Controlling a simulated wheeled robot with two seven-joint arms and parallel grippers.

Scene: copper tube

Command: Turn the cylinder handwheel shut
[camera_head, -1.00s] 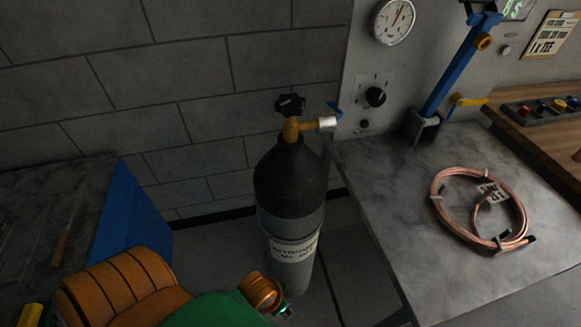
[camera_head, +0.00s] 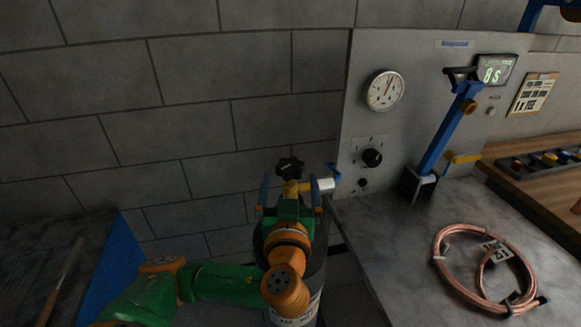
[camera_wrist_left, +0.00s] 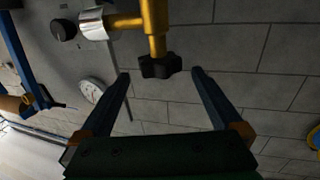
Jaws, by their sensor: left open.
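The black cylinder handwheel (camera_head: 290,168) sits on top of the brass valve (camera_head: 292,188) of the dark gas cylinder (camera_head: 314,274). My left gripper (camera_head: 290,188) is open, its two blue fingers on either side of the valve just below the handwheel in the head view. In the left wrist view the handwheel (camera_wrist_left: 160,66) appears between the tips of the open fingers, with a gap on both sides, not gripped. My green and orange left arm hides much of the cylinder's body. My right gripper is not in view.
A grey panel with a pressure gauge (camera_head: 385,90) and a black knob (camera_head: 372,157) stands right of the cylinder. A copper coil (camera_head: 444,272) lies on the bench. A blue lever (camera_head: 446,130) rises beside the panel. A brick wall is behind.

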